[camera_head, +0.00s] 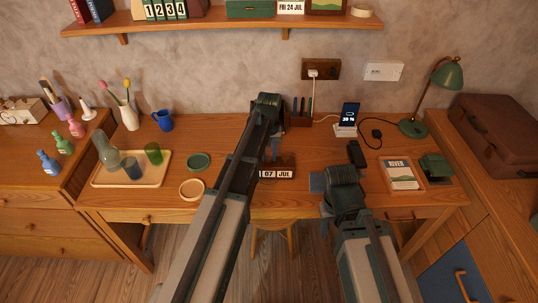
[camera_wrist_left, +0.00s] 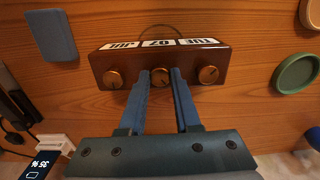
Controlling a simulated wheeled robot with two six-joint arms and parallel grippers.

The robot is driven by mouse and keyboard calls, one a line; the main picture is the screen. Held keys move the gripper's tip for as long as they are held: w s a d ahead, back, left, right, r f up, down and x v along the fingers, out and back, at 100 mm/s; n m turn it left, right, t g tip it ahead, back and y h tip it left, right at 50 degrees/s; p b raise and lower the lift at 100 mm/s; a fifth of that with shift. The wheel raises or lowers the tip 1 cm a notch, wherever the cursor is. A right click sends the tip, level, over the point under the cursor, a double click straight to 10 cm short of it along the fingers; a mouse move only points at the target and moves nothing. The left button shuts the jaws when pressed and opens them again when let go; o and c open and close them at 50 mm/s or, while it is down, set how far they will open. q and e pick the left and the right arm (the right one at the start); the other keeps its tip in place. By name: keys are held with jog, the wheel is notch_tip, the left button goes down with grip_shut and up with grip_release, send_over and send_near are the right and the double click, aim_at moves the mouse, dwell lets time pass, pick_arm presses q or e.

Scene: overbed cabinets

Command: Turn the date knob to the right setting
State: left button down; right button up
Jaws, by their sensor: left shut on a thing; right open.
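A dark wooden date block (camera_head: 279,168) stands on the desk. Its windows read TUE, 07 and JUL in the left wrist view (camera_wrist_left: 215,66), where it appears upside down; my left arm hides part of it in the head view. Three brass knobs line its far side: an outer knob (camera_wrist_left: 113,79), the middle knob (camera_wrist_left: 160,77) and another outer knob (camera_wrist_left: 208,74). My left gripper (camera_wrist_left: 160,82) is shut on the middle knob, a blue finger on each side. My right gripper (camera_head: 321,203) is open and empty, right of the block.
A sign on the shelf (camera_head: 291,7) reads FRI 24 JUL. A phone stand (camera_head: 345,130), pen holder (camera_head: 300,119), green lamp (camera_head: 412,128) and RIVER book (camera_head: 401,174) stand to the right or behind.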

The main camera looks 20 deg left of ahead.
aim_at(269, 158)
pick_arm(q)
jog(key=c, duration=0.6)
grip_release()
notch_tip(269, 158, up, 14)
jog(key=p, duration=1.4)
jog(key=shift+f, duration=0.15)
